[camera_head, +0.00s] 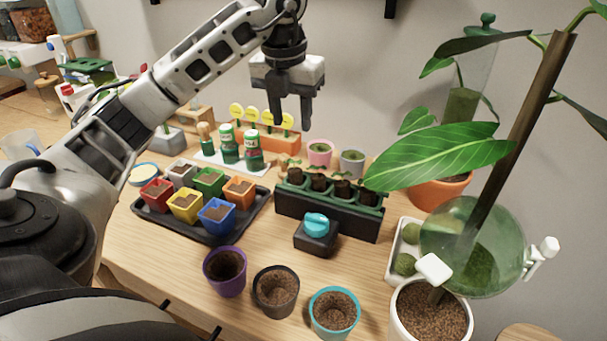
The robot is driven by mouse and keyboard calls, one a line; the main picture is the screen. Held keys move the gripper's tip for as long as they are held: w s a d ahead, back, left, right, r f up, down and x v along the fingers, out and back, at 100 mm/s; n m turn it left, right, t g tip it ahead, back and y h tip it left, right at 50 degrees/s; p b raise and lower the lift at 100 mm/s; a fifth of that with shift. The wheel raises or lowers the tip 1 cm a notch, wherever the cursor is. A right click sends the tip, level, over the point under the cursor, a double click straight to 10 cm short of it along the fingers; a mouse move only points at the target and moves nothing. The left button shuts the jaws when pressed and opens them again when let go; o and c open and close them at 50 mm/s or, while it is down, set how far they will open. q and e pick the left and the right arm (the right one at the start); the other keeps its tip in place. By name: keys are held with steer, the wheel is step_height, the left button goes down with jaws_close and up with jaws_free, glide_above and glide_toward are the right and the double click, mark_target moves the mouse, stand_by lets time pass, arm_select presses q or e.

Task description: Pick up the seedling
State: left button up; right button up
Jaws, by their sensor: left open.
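Several small seedlings (318,182) with dark soil plugs and small green leaves stand in a row in a long black holder (325,214) near the table's middle. Which of them the task means I cannot tell. My left gripper (292,118) points down with its two dark fingers apart and empty. In the picture it hangs above the left end of the seedling row, apart from it. My right gripper is not in view.
A black tray (171,222) of colored soil pots stands left of the holder. A black block with a turquoise knob (316,225) sits in front. Purple (226,270), black (276,290) and teal (334,312) pots line the front. A large plant leaf (440,155) overhangs the holder's right end.

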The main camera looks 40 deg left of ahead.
mark_target(295, 170)
arm_select(q)
steer(key=f, duration=0.4)
steer(key=w+f+p, duration=0.1)
steer(key=f, duration=0.7)
steer(key=shift+w+a+f+p, duration=0.15)
steer(key=shift+a+f+p, duration=0.15)
steer(key=shift+a, duration=0.1)
steer(key=shift+c, duration=0.3)
steer(key=c, duration=0.7)
steer(key=shift+o, duration=0.2)
